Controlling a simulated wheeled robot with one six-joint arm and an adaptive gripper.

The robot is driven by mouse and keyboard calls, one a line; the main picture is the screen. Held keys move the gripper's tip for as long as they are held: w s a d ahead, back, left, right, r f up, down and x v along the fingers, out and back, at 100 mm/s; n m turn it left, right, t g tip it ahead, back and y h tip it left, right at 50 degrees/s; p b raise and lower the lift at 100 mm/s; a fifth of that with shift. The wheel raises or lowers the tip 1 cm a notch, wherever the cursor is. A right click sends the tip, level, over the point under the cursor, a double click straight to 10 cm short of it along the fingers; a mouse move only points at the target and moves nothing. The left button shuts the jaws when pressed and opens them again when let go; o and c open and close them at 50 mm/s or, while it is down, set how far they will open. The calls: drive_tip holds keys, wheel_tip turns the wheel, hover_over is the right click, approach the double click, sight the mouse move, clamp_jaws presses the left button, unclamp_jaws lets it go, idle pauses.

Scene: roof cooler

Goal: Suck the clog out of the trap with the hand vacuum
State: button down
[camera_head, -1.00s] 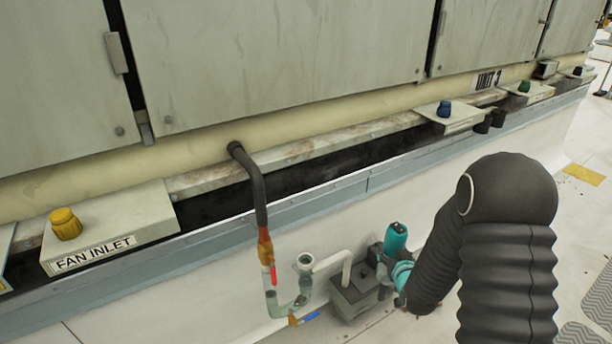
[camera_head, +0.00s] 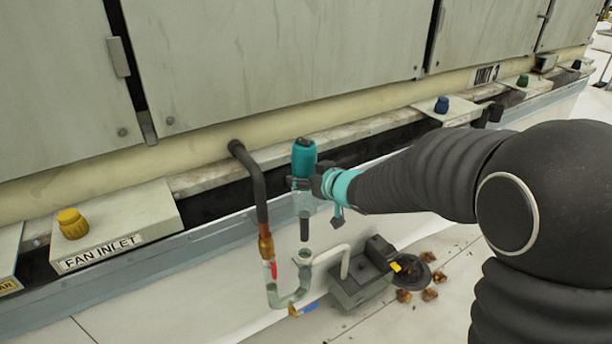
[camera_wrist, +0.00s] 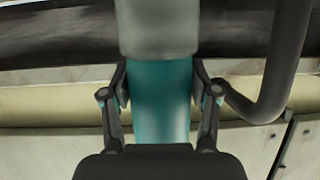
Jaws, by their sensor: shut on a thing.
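The hand vacuum (camera_head: 303,156) is teal with a greyish clear cup and a dark nozzle (camera_head: 304,229) pointing down. My gripper (camera_head: 316,184) is shut around its teal body, which also shows between the fingers in the wrist view (camera_wrist: 160,100). The vacuum hangs upright. The trap (camera_head: 291,300) is a grey-green U-shaped pipe below it, with an open upright end (camera_head: 305,256). The nozzle tip looks just above that opening, apart from it by a small gap. The inside of the trap and any clog are hidden.
A dark drain pipe (camera_head: 254,184) with a red-handled valve (camera_head: 273,270) stands left of the vacuum. A blue valve handle (camera_head: 310,308) is low on the trap. A grey box (camera_head: 360,286) with a pale pipe stands to the right, by a dark drain (camera_head: 412,271) and leaves.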

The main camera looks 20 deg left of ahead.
sight(305, 191)
drive_tip(key=shift+f, duration=1.15)
wheel_tip(305, 191, down, 2)
drive_tip(key=b, duration=0.2)
drive_tip(key=shift+b, duration=0.3)
drive_tip(key=shift+p, duration=0.55)
idle(0.6)
drive_tip(key=shift+f+b, duration=1.2)
drive_tip(key=shift+f, duration=0.5)
idle(3.4)
